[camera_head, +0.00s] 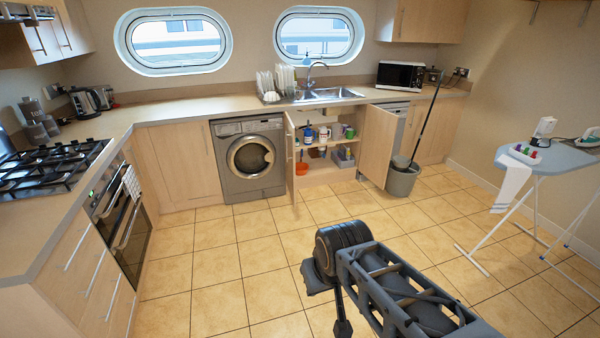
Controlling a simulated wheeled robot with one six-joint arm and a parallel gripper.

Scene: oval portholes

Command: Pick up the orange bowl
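A small orange item (302,168), which looks like the orange bowl, sits low in the open cupboard under the sink. It is at the cupboard's left side, close to the open left door (291,160), which partly hides it. My arm reaches in from the bottom right, over the floor. My gripper (342,328) hangs down at the bottom edge of the picture, well in front of the cupboard and apart from it. Its fingers are too small and cut off to tell whether they are open.
The cupboard's right door (378,145) is also open. A grey bucket (402,178) with a mop stands beside it. Bottles and containers fill the cupboard shelf (325,150). A washing machine (250,158) is left of it. An ironing board (560,157) stands right. The middle tiled floor is clear.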

